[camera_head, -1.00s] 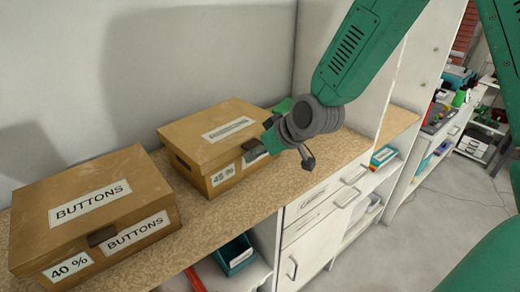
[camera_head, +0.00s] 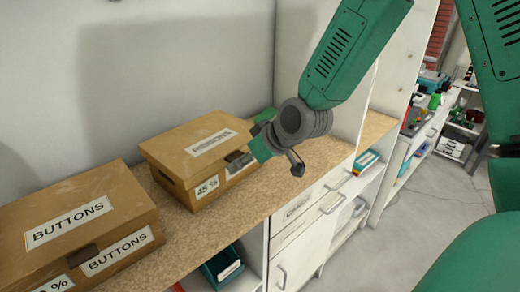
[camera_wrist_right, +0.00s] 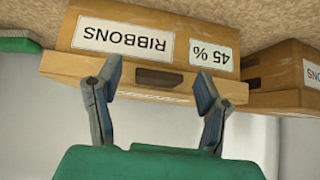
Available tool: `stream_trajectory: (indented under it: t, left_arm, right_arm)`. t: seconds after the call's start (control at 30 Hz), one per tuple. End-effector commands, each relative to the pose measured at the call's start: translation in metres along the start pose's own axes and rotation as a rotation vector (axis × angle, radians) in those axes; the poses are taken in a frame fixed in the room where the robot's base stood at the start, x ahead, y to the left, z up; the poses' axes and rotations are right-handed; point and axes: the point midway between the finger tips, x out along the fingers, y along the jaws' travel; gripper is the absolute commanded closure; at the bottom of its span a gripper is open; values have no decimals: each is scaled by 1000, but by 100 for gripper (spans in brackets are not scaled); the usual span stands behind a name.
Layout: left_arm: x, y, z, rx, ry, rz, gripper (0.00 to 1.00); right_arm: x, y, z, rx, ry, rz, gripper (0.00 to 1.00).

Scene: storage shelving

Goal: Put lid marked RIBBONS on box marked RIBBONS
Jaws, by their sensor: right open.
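The box marked RIBBONS (camera_wrist_right: 120,38) is cardboard and stands on the shelf top. It appears upside down in the right wrist view, with a 45 % label beside its name. Its lid (camera_head: 180,148) lies over the box, a white label on top, and overhangs the left side in the head view. I cannot tell if it is fully seated. My right gripper (camera_head: 245,158) is at the box's front right. In the right wrist view its open fingers (camera_wrist_right: 158,92) straddle the dark handle (camera_wrist_right: 160,78) at the lid's front edge, with nothing clearly gripped. My left gripper is not in view.
A closed box marked BUTTONS (camera_head: 80,262) stands close on the left. A green object (camera_head: 265,115), unclear in kind, shows behind my gripper. A white upright panel (camera_head: 325,75) rises at the right. Drawers (camera_head: 310,215) and open shelves lie below the worktop.

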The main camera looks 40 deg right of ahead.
Motion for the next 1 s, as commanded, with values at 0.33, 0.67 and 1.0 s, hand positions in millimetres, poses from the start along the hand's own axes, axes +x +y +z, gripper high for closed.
stream_trajectory:
  t: [0.33,0.67,1.0]
  left_arm:
    - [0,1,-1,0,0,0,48]
    - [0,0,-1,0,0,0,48]
    - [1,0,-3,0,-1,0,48]
  right_arm:
    - [-68,3,-1,3,5,-2,38]
    - [-96,4,0,3,1,-2,38]
    - [-96,4,1,3,0,-3,38]
